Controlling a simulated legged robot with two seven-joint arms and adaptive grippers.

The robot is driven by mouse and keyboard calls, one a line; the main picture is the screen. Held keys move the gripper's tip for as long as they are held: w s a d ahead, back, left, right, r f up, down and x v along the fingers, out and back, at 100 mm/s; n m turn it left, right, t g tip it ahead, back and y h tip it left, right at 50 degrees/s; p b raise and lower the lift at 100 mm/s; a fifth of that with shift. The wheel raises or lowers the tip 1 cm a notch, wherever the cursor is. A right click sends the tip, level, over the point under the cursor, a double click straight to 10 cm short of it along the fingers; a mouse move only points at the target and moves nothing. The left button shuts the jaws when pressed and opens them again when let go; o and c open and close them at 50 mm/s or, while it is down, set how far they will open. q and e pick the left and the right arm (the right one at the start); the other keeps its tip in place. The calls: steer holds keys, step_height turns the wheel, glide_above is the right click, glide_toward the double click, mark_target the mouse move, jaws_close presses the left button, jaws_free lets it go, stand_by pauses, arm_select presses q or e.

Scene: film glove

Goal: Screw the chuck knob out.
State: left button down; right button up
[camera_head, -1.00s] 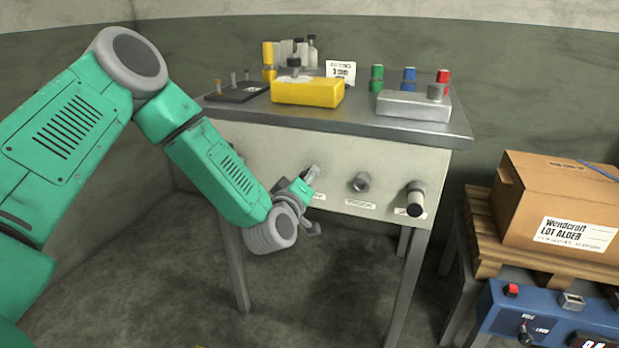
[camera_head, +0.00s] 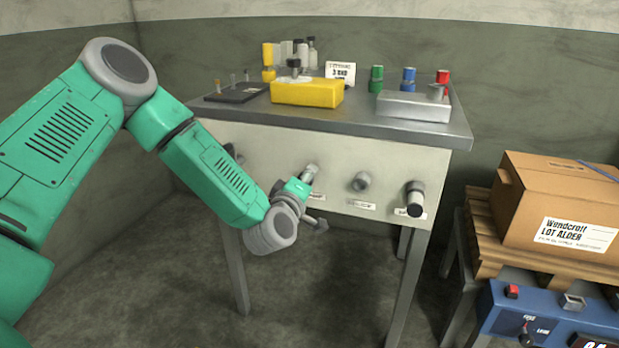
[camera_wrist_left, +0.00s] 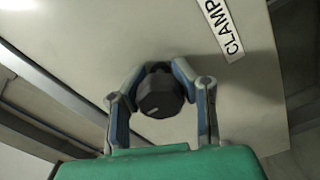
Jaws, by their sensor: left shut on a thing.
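A row of knobs sits on the pale front panel of the bench (camera_head: 330,150). My left gripper (camera_head: 308,175) is at the panel. In the left wrist view its two fingers (camera_wrist_left: 155,85) are shut on the sides of a dark knob (camera_wrist_left: 160,97) with a pale mark on its face. A label reading CLAMP (camera_wrist_left: 223,28) is on the panel near that knob. To its right in the head view are a grey knob (camera_head: 361,182) and a dark-ended knob (camera_head: 415,198). Their labels are too blurred to read. My right gripper is not in view.
The bench top holds a yellow block (camera_head: 307,93), a grey box (camera_head: 413,105), a dark tray (camera_head: 237,93) and several coloured cylinders. A cardboard box (camera_head: 560,205) on a pallet and a blue control box (camera_head: 550,315) stand at the right. The floor before the bench is clear.

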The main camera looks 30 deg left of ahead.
arm_select(q)
steer(key=c, duration=1.1)
jaws_free()
steer(key=shift+a+f, duration=0.1)
steer(key=shift+a, duration=0.05)
steer(key=shift+s, duration=0.5)
steer(key=v, duration=1.1)
steer(key=shift+f, duration=0.1)
